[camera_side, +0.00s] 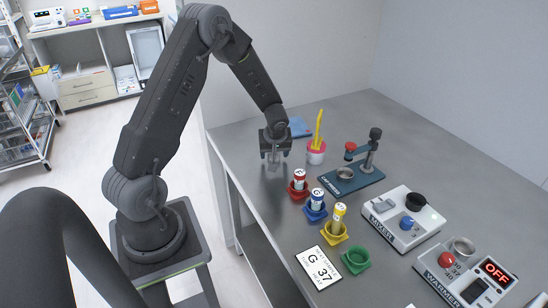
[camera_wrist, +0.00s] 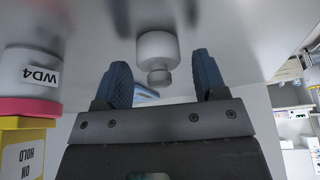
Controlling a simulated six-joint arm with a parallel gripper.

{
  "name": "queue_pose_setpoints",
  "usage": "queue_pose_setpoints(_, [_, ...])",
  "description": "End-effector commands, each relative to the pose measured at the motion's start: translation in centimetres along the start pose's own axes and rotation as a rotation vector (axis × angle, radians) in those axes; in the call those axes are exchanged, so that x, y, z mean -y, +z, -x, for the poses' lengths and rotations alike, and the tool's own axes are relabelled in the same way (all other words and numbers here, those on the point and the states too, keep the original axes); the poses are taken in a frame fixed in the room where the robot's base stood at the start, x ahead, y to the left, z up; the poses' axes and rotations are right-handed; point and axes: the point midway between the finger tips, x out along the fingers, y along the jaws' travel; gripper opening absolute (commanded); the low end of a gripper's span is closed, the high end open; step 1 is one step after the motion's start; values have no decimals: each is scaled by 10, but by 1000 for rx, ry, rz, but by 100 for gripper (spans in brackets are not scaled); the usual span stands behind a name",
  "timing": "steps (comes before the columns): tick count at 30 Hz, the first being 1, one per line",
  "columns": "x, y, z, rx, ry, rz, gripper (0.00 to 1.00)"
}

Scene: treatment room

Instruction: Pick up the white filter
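The white filter (camera_wrist: 157,48) is a short white cylinder with a narrower stub. In the upside-down wrist view it stands between and beyond my two blue-padded fingertips, with a gap on both sides. My gripper (camera_wrist: 162,82) is open and empty. In the side view my gripper (camera_side: 275,150) hangs low over the far left part of the grey table, pointing down. A pale shape below it there is too faint to identify clearly; the fingers partly hide it.
A white cup with pink rim (camera_side: 316,157) and a yellow tag stands close right of my gripper; the tag reads ON HOLD (camera_wrist: 24,150). A blue-green stand (camera_side: 350,178), coloured holders with vials (camera_side: 316,207), a mixer (camera_side: 400,225) and a warmer (camera_side: 450,275) lie nearer.

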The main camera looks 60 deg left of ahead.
Motion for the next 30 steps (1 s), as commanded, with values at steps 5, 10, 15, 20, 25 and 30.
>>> queue_pose_setpoints(5, [0,0,0,0,0,0,48])
queue_pose_setpoints(10, [0,0,0,0,0,0,32])
queue_pose_setpoints(15, [0,0,0,0,0,0,20])
queue_pose_setpoints(20, [0,0,1,0,0,0,20])
queue_pose_setpoints(25, [0,-3,6,-2,1,1,20])
queue_pose_setpoints(30, [0,-12,26,-4,3,4,20])
